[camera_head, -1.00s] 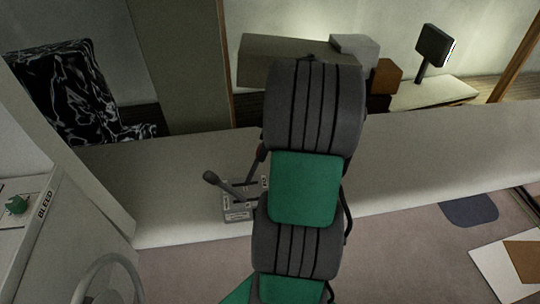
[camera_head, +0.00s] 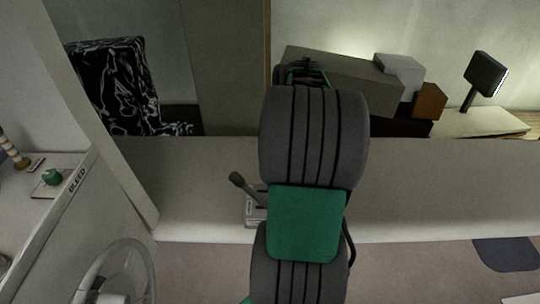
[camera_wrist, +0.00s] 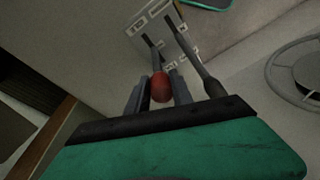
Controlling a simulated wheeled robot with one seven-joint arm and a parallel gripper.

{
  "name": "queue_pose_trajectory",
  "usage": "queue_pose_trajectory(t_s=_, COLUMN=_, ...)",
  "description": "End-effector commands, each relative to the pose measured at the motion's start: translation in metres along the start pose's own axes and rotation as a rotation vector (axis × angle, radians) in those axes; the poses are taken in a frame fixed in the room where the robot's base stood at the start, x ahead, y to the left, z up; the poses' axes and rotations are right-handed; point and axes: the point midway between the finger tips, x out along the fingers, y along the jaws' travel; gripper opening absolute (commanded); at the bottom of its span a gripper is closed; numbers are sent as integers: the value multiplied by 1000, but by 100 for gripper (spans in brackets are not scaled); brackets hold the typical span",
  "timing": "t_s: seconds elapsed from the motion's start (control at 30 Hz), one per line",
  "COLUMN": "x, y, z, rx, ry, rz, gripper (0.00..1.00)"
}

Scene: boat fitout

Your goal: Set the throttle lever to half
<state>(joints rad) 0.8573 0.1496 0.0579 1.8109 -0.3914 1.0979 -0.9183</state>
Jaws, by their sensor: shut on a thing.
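The lever box (camera_wrist: 146,20) carries two levers in slots and sits on the pale console. In the wrist view, one lever ends in a red knob (camera_wrist: 160,88). My gripper (camera_wrist: 159,76) has a finger on each side of that knob and is shut on it. The other lever has a dark handle (camera_wrist: 211,84) and stands to the right, outside the fingers. In the head view, the dark lever (camera_head: 244,187) and part of the box (camera_head: 254,219) show left of my arm. My arm hides the red-knobbed lever and my gripper there. No label naming the throttle is readable.
A steering wheel (camera_head: 115,275) is at lower left, below a panel marked BLEED with a green knob (camera_head: 52,177). A black-and-white patterned seat (camera_head: 115,90) stands behind. Boxes (camera_head: 345,80) and a dark screen (camera_head: 485,73) are at the back. The console right of my arm is clear.

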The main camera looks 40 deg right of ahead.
Motion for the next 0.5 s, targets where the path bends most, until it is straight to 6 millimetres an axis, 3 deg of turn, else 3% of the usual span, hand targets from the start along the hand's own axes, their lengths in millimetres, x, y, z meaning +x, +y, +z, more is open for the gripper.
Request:
queue_pose_trajectory(t_s=0.03, x=-1, y=-1, z=-1, rx=-4, ry=0, rz=-1, gripper=0)
queue_pose_trajectory(t_s=0.07, x=-1, y=-1, z=-1, rx=-4, ry=0, rz=-1, gripper=30)
queue_pose_trajectory(t_s=0.1, x=-1, y=-1, z=-1, rx=-4, ry=0, rz=-1, gripper=33)
queue_pose_trajectory(t_s=0.3, x=-1, y=-1, z=-1, rx=-3, ry=-1, rz=-1, gripper=48)
queue_pose_trajectory(t_s=0.5, x=0, y=-1, z=-1, rx=-2, ry=-1, rz=-1, gripper=48)
